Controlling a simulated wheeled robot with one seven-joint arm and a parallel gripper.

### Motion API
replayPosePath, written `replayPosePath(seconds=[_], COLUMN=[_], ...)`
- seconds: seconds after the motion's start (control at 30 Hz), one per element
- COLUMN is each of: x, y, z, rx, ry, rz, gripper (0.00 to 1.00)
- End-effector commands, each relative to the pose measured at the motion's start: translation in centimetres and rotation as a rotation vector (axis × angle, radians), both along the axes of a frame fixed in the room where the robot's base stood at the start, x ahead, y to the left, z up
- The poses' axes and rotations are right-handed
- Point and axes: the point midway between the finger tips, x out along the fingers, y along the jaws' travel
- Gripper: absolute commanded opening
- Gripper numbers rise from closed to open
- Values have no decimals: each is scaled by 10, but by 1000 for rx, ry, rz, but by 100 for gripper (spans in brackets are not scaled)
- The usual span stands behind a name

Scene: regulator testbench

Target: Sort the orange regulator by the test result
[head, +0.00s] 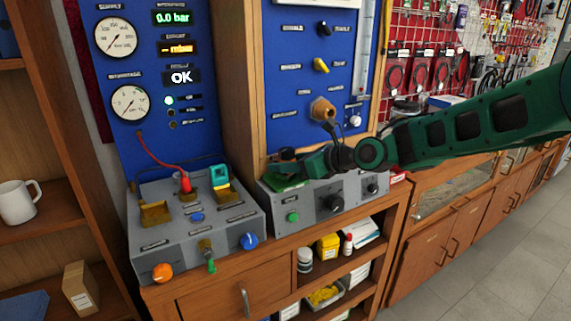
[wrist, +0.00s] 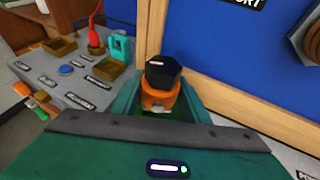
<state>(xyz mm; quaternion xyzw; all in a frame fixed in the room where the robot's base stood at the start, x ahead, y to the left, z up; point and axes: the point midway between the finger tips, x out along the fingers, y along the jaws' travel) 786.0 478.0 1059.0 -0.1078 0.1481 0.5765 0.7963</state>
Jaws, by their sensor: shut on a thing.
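The orange regulator (wrist: 160,97) has a black cap and sits upright between my gripper's jaws (wrist: 158,112) in the wrist view; the gripper is shut on it. In the head view my gripper (head: 290,168) is low in front of the right blue panel, over the left end of the right grey console (head: 315,207). The regulator cannot be made out there. A bright green surface (head: 287,184) lies under the gripper. The left panel's result display (head: 181,77) reads OK, with a green lamp (head: 169,100) lit beside it.
A teal regulator-like part (head: 219,176) stands in a brass holder on the left grey console (head: 170,246). A red plug (head: 185,182) on a red hose is beside it. A red edge (head: 397,177) shows right of the right console. A brown fitting (head: 322,109) juts from the right panel.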

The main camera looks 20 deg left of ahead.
Motion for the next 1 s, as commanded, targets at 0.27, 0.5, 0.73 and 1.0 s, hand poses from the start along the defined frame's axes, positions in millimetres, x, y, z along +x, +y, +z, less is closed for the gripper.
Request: replayPosePath(seconds=[0.27, 0.5, 0.73, 1.0], x=[0, 0, 1, 0], y=[0, 0, 0, -10], z=[-4, -6, -6, -4], rx=[2, 2, 1, -1], ry=[-2, -2, -2, -1], rz=[0, 0, -2, -5], gripper=[0, 58, 63, 63])
